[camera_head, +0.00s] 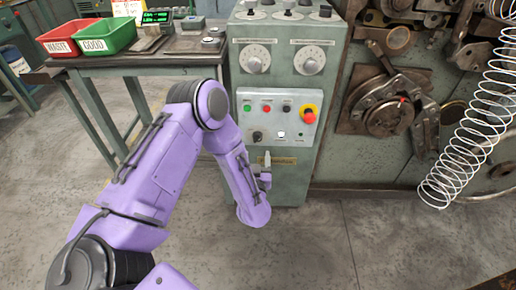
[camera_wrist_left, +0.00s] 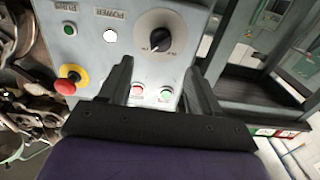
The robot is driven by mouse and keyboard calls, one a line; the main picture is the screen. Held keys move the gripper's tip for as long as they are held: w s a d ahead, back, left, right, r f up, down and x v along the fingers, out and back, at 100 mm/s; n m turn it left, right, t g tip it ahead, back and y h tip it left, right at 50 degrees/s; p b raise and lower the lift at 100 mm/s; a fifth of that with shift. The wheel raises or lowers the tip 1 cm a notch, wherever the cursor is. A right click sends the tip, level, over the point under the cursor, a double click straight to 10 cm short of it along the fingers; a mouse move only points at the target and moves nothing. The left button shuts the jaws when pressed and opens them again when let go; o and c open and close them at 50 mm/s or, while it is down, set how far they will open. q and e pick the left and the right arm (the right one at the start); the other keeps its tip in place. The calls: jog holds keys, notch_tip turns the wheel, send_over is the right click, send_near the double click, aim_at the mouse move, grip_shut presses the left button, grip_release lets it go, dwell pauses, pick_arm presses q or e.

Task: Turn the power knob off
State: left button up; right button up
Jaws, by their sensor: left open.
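The power knob is a small black knob (camera_head: 257,136) at the lower left of the control panel (camera_head: 290,97) on the green-grey cabinet. In the left wrist view the black knob (camera_wrist_left: 160,40) sits on a round pale dial, beside a white lamp and a "POWER" label. The dial's small lettering and the knob's exact setting are hard to read. My left gripper (camera_head: 265,165) is just below the knob in the head view. In the left wrist view its open, empty fingers (camera_wrist_left: 160,74) point toward the panel, with the knob beyond their tips, apart from them. My right gripper is not visible.
A red emergency stop (camera_head: 309,117) on yellow is at the panel's right, with several small buttons and lamps nearby. Two large dials (camera_head: 255,58) are above. A coiling machine with a wire spring (camera_head: 470,150) is right. Red and green bins (camera_head: 104,37) are on the left table.

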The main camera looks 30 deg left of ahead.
aim_at(258, 140)
pick_arm(q)
jog(key=x, duration=0.8)
jog(key=shift+w+a, duration=0.15)
jog(key=shift+w, duration=0.2)
jog(key=c, duration=1)
